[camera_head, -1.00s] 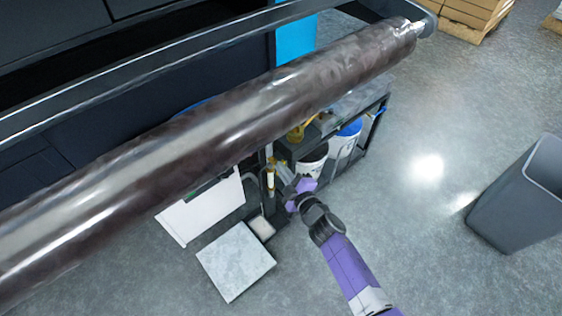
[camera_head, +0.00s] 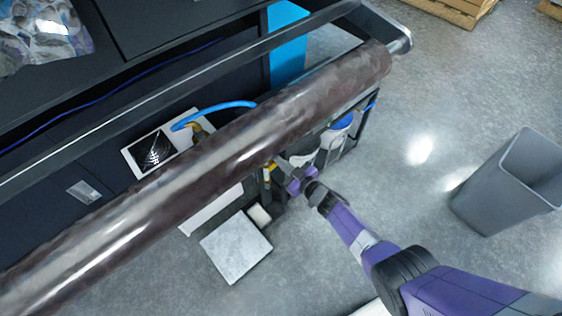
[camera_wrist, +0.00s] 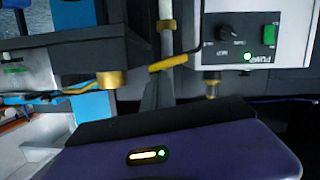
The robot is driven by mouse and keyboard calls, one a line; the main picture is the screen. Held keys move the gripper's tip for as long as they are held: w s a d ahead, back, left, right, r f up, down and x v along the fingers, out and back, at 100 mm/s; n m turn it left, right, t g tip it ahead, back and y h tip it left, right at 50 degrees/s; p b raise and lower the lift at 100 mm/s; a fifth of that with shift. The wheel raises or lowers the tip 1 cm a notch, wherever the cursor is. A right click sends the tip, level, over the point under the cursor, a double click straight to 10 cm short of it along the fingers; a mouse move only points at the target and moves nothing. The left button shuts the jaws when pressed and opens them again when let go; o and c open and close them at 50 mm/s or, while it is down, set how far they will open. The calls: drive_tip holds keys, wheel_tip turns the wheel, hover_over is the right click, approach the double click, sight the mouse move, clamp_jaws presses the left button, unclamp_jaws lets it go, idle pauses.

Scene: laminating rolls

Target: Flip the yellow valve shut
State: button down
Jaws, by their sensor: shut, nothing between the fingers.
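The yellow valve handle (camera_wrist: 168,63) shows in the wrist view beside a vertical grey pipe (camera_wrist: 166,40). The handle lies mostly crosswise to the pipe, slightly tilted. In the head view, a small yellow part (camera_head: 271,166) shows just below the long roll, and I cannot make out its angle there. My gripper (camera_head: 286,169) is shut and empty, close to the right of that yellow part. In the wrist view, its grey fingers (camera_wrist: 152,92) reach up to just below the handle. I cannot tell whether they touch it.
A long dark glossy roll (camera_head: 240,150) crosses above the valve area. A pump box (camera_wrist: 250,35) with a knob and green switch is near the pipe. A pale slab (camera_head: 236,247) lies on the floor, and a grey bin (camera_head: 508,185) stands right.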

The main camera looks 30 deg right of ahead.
drive_tip(key=shift+s, duration=0.1)
drive_tip(key=p+v, duration=0.5)
drive_tip(key=v, duration=0.2)
drive_tip(key=shift+s, duration=0.3)
drive_tip(key=shift+d, duration=0.15)
